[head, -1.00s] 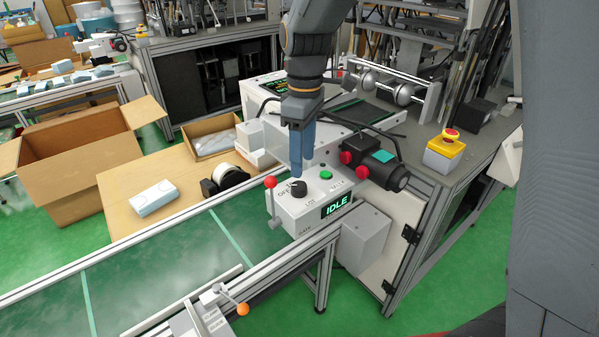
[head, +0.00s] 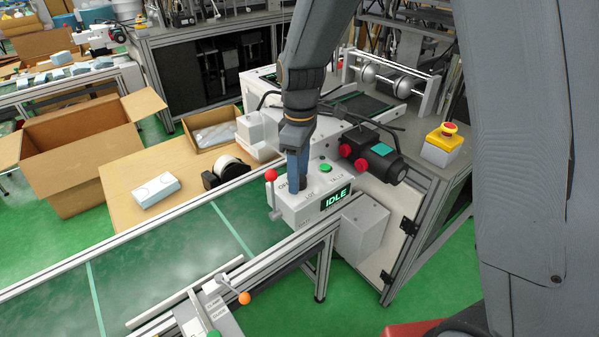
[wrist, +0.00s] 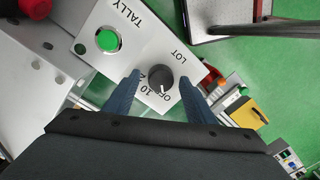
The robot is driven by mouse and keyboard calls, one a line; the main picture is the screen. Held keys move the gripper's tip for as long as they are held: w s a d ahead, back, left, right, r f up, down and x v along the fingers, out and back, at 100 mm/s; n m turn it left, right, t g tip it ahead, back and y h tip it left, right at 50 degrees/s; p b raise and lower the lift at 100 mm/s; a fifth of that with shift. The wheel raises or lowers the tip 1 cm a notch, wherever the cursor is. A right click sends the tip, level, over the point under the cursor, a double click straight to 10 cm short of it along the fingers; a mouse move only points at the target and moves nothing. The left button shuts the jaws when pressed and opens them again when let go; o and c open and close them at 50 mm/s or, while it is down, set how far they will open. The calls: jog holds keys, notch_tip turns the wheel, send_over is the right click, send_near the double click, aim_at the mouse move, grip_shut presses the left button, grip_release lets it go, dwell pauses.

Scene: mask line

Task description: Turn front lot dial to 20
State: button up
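The lot dial is a round black knob (wrist: 160,90) on the white panel (wrist: 185,50) of the control box, marked LOT, OFF and 10, with another figure partly hidden. In the wrist view its pale pointer mark is at the lower right, on the side of OFF. My gripper (wrist: 160,84) is open, with one blue finger on each side of the knob and a gap visible on both sides. In the head view my gripper (head: 298,187) is down at the box (head: 312,210) and hides the knob. The box display (head: 336,199) reads IDLE.
A green button (head: 325,168) sits beside the dial, marked TALLY. A red-knobbed lever (head: 271,176) stands at the box's left. A dark motor with red knobs (head: 375,156) is close behind. The conveyor (head: 170,255) in front is empty.

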jog(key=c, duration=1)
jog(key=shift+m, duration=0.3)
jog(key=m+p, duration=0.2)
jog(key=m, duration=0.2)
jog(key=shift+r+p, duration=0.15)
jog(key=shift+p, duration=0.15)
jog(key=m+p, duration=0.2)
jog(key=m, duration=0.3)
jog(key=shift+d+m, duration=0.1)
jog(key=shift+m, duration=0.3)
jog(key=m+p, duration=0.2)
jog(key=m, duration=0.2)
jog(key=shift+m+t, duration=0.3)
jog(key=shift+t, duration=0.1)
jog(key=m+p, duration=0.2)
jog(key=m, duration=0.2)
jog(key=shift+w+m, duration=0.1)
jog(key=shift+m, duration=0.3)
